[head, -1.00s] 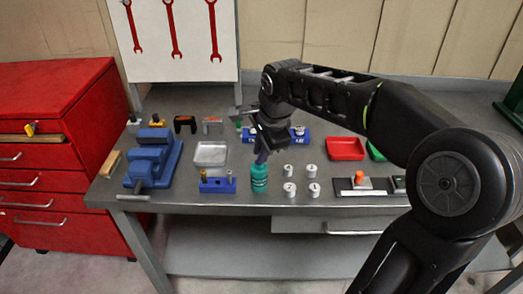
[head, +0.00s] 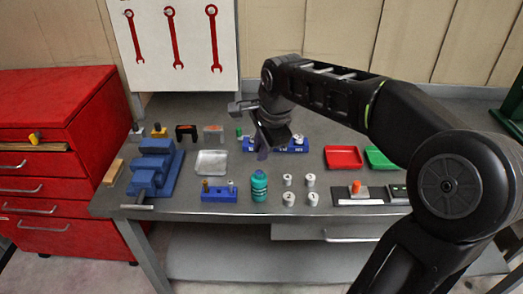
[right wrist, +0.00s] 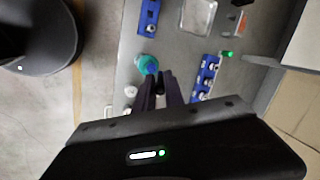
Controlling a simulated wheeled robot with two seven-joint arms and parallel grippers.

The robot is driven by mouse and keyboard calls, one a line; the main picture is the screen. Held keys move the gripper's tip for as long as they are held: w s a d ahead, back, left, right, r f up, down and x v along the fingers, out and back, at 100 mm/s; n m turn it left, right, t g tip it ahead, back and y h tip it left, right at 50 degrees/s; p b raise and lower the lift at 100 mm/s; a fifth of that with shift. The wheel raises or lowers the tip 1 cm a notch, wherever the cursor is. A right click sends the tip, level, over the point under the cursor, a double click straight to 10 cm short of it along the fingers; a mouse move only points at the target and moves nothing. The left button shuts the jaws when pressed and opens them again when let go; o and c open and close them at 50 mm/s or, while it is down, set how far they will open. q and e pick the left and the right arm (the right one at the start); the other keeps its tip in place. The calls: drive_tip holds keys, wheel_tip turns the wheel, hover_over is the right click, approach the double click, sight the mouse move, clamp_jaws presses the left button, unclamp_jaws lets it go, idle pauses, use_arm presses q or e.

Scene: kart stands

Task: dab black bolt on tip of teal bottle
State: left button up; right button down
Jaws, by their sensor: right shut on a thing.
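The teal bottle (head: 259,187) stands upright near the front edge of the workbench. In the right wrist view the teal bottle (right wrist: 146,63) shows just beyond my fingertips, with its blue tip toward them. My right gripper (head: 262,154) is above and slightly behind the bottle, pointing down, with a small gap in the head view. In the right wrist view my right gripper (right wrist: 160,82) is shut on a small dark thing, which appears to be the black bolt (right wrist: 160,88); the fingers hide most of it. My left gripper is not in view.
A blue block (head: 218,193) with pegs stands left of the bottle, and several white cylinders (head: 288,199) stand to its right. A longer blue rack (head: 292,146) lies behind. A blue vise (head: 153,168), a metal tray (head: 210,162) and a red tray (head: 343,157) are further out.

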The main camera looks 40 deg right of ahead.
drive_tip(key=shift+r+p, duration=0.65)
drive_tip(key=shift+r, duration=0.6)
drive_tip(key=shift+n, duration=0.7)
drive_tip(key=n, duration=0.1)
drive_tip(key=n+y, duration=0.1)
drive_tip(key=n, duration=0.1)
drive_tip(key=shift+w+a+r, duration=0.15)
drive_tip(key=shift+a, duration=0.15)
drive_tip(key=w+a+f+n+g+y, duration=0.1)
drive_tip(key=w+a+f+n+g, duration=0.1)
drive_tip(key=a+f+n, duration=0.5)
drive_tip(key=w+a+f+n+g+y, duration=0.2)
drive_tip(key=w+a+f+n, duration=0.1)
drive_tip(key=a+f+n, duration=0.5)
drive_tip(key=shift+a+f+n, duration=0.2)
drive_tip(key=shift+a+n, duration=0.1)
drive_tip(key=shift+a, duration=0.4)
